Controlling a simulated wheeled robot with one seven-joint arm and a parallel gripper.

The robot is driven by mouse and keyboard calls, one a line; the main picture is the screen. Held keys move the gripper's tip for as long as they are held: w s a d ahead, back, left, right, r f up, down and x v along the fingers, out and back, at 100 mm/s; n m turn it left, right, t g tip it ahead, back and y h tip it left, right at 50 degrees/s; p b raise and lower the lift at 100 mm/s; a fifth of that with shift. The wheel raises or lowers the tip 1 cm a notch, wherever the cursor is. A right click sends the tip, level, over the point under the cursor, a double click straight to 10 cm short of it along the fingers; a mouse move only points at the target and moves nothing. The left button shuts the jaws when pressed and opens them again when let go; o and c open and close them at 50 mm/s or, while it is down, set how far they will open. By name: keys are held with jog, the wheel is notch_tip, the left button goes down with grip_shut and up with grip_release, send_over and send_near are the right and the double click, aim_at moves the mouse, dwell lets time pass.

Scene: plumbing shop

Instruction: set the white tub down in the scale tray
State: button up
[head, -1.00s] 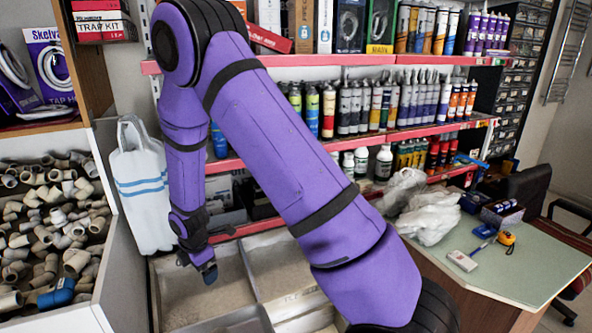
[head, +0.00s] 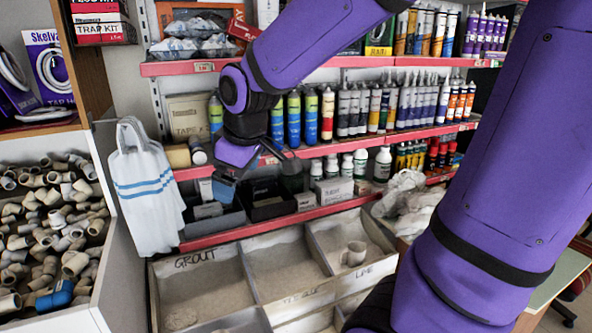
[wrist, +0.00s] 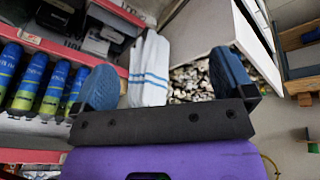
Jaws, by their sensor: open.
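My gripper (head: 247,175) is open in front of the shelves, above the left part of the sectioned bin. In the wrist view its two blue fingers (wrist: 165,84) stand wide apart with nothing held between them. Several small white containers (head: 360,163) stand on the lower shelf, to the right of my gripper; I cannot tell whether one is the white tub. No scale tray can be made out in either current view. My arm hides much of the right side in the head view.
The bin (head: 247,283) has sections of powder, and a cream cup-like piece (head: 354,253) lies in one. A white striped bag (head: 145,190) hangs at left, beside a bin of pipe fittings (head: 50,225). Spray cans (head: 327,115) line the shelf. A counter (head: 548,288) shows at right.

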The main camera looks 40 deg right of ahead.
jog(key=s+r+m, duration=0.2)
jog(key=s+m, duration=0.1)
jog(key=s, duration=0.4)
jog(key=s+d+r+m+t, duration=0.1)
jog(key=s+r+m, duration=0.2)
jog(key=s, duration=0.5)
jog(key=shift+d+r, duration=0.15)
jog(key=shift+r, duration=0.05)
